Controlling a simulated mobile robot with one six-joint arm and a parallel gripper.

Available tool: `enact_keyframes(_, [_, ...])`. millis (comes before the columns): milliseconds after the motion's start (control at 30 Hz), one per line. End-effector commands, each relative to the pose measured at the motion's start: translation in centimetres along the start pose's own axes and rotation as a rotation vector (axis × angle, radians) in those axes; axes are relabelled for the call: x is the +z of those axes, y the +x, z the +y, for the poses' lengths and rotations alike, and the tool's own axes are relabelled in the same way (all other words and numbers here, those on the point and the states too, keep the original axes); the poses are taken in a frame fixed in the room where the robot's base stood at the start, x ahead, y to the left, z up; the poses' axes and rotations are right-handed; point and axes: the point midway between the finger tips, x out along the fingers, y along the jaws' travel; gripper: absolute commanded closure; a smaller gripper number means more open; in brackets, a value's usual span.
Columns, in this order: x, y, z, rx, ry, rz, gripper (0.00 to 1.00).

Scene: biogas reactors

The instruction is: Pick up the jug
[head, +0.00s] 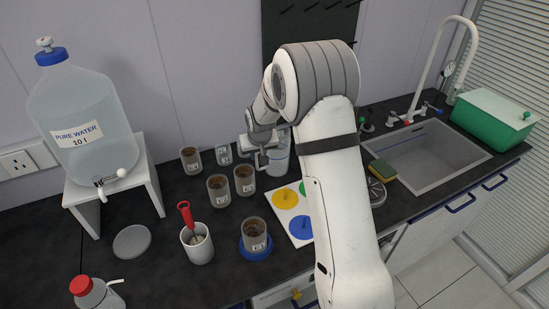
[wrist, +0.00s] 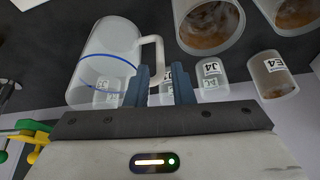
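The clear jug (head: 280,160) stands on the dark counter behind the coloured card, partly hidden by my arm. In the wrist view the jug (wrist: 108,60) is at the left, with a blue line around it and its handle (wrist: 158,52) towards the right. My gripper (wrist: 162,85) is open, and the handle shows between its two fingers with gaps visible. I cannot tell whether either finger touches it. In the head view my gripper (head: 263,158) is at the jug's left side.
Several sample jars, including one jar (head: 218,190), stand close left of the jug. A card with coloured discs (head: 285,198) lies in front. A large water bottle (head: 85,125) is at left; a sink (head: 425,155) and green box (head: 490,120) are at right.

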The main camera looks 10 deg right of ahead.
Motion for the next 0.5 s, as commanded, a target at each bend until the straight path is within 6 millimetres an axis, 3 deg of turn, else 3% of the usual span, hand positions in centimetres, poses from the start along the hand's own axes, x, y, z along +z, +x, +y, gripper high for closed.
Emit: enact_keyframes(500, [-0.2, 5.4, 0.0, 0.000, 0.001, -0.002, 0.79])
